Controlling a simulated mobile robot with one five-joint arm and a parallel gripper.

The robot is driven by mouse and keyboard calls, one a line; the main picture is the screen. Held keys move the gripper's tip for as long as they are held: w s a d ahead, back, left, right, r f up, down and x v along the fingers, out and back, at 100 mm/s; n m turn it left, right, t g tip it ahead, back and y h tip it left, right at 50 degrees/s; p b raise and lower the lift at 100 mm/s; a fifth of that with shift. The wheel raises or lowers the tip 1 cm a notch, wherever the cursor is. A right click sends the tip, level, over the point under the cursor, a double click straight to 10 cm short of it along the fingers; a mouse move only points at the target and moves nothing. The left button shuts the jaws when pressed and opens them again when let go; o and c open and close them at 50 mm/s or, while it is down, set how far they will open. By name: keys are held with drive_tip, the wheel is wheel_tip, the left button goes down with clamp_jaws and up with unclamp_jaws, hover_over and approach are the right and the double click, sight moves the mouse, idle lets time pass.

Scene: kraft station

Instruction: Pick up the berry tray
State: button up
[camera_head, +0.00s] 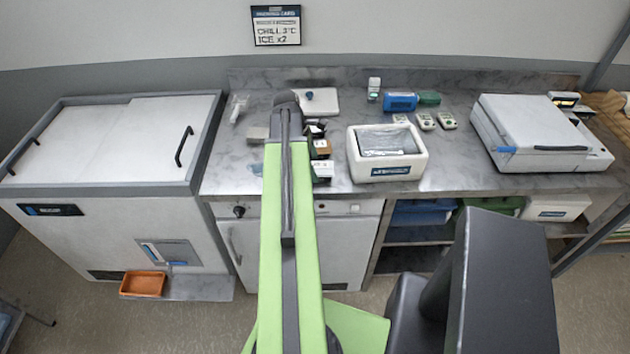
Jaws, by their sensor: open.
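An orange, shallow rectangular tray (142,284) sits low at the left, on the grey ledge at the front of the white chest. It is the only plain open tray I can make out, and I cannot tell whether it is the berry tray. My gripper (286,98), the dark end of my green arm, is over the steel counter, far above and to the right of the orange tray. Its jaws are open. They show nothing held, though the fingers are hard to make out from behind.
The steel counter (455,176) holds a white tub (387,168), a blue cylinder (400,102), a white lidded machine (530,122) and several small items partly behind my arm. The white chest (115,140) stands at the left.

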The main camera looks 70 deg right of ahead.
drive_tip(key=shift+x, duration=0.85)
drive_tip(key=shift+r, duration=0.15)
drive_tip(key=c, duration=1.6)
